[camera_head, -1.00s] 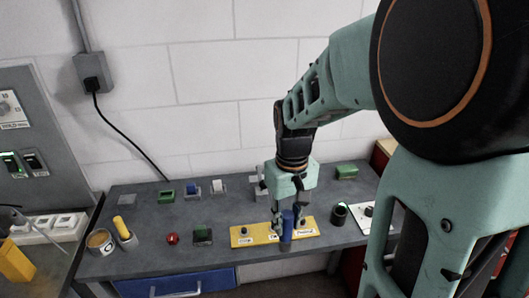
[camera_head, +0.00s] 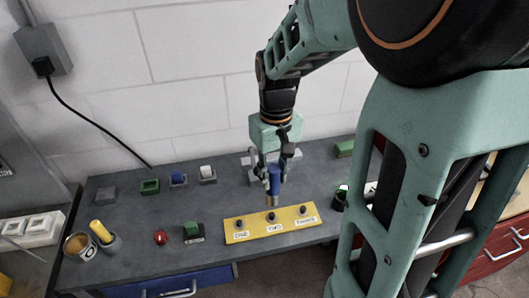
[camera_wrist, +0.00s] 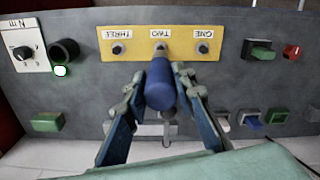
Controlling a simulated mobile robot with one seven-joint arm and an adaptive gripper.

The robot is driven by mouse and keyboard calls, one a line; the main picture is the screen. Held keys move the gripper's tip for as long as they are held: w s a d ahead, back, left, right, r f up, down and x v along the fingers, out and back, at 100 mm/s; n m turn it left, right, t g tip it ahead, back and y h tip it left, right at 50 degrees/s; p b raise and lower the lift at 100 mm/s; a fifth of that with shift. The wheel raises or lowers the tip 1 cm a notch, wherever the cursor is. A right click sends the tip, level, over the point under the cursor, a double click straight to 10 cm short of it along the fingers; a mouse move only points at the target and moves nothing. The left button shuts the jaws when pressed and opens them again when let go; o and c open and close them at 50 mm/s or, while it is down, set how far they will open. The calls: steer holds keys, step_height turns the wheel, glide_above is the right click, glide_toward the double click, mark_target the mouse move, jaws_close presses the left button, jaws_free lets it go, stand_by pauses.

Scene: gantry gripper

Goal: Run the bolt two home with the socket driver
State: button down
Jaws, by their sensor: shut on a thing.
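A yellow plate (camera_head: 255,227) on the bench carries three dark bolts labelled ONE, TWO and THREE. Bolt two (camera_head: 271,216) is the middle one; it also shows in the wrist view (camera_wrist: 160,48). My gripper (camera_head: 273,172) is shut on the blue socket driver (camera_head: 273,183) and holds it roughly upright. The driver's metal socket end points down, just above bolt two in the head view, with a small gap appearing between them. In the wrist view the blue driver (camera_wrist: 160,90) lies between the fingers and hides its own socket end.
A red button (camera_head: 160,237) and a green switch (camera_head: 192,230) stand left of the plate. A dark cylinder with a green light (camera_head: 340,198) stands right of it. Several small blocks line the back. A tin (camera_head: 78,246) and a yellow-handled tool (camera_head: 100,230) stand at the left.

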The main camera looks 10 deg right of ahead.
mark_target(273, 196)
steer(key=shift+f+b, duration=2.15)
steer(key=shift+f, duration=0.65)
steer(key=shift+f, duration=0.2)
steer(key=shift+f+b, duration=0.65)
steer(key=shift+r, duration=0.1)
steer(key=shift+f, duration=0.5)
stand_by(0.5)
stand_by(0.7)
steer(key=shift+r+p, duration=2.8)
steer(key=shift+r, duration=0.85)
